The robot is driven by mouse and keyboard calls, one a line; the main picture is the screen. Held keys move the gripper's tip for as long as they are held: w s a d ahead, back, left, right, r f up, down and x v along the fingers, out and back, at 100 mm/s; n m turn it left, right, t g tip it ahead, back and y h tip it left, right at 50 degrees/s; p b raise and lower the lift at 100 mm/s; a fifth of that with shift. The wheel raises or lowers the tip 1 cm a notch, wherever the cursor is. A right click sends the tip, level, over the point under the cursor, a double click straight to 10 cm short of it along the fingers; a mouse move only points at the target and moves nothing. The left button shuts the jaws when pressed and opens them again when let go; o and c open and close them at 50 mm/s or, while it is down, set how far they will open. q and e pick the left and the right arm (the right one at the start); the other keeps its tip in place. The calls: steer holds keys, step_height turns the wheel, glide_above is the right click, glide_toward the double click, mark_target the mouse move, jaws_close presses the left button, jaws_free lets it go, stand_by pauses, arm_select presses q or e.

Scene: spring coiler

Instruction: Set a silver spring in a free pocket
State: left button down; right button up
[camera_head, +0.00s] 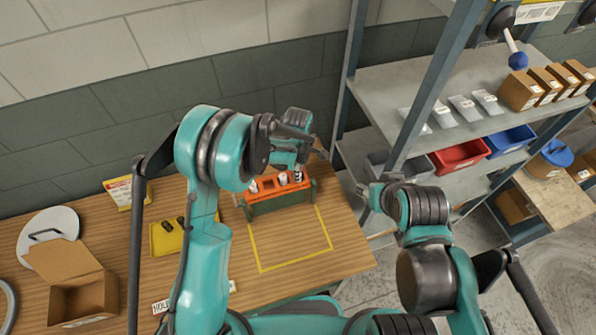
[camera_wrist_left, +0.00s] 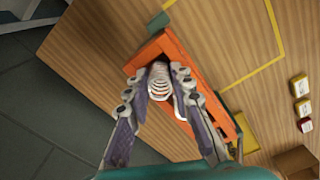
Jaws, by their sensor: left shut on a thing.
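My left gripper (camera_wrist_left: 158,75) is shut on a silver spring (camera_wrist_left: 158,84), which sits between its fingertips over one end of an orange rack (camera_wrist_left: 158,45). How deep the spring sits in a pocket cannot be told. In the head view the rack (camera_head: 258,208) stands on the wooden table with several pale pieces in it, and my left gripper (camera_head: 298,172) is at its right end. Part of another pale ring shows beside the held spring in the wrist view, mostly hidden by the fingers. My right gripper (camera_head: 364,192) is off the table's right edge, its fingers small and unclear.
A yellow outline (camera_head: 262,270) marks bare table in front of the rack. A yellow tray (camera_head: 168,240) with dark pieces, an open cardboard box (camera_head: 83,300) and a round white lid (camera_head: 48,228) lie to the left. A metal shelf (camera_head: 440,130) with bins stands on the right.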

arm_select(q)
steer(key=shift+f, duration=0.1)
steer(key=c, duration=1.2)
jaws_free()
step_height(320, 180, up, 16)
steer(key=shift+f+p, duration=0.1)
steer(key=shift+p, duration=0.95)
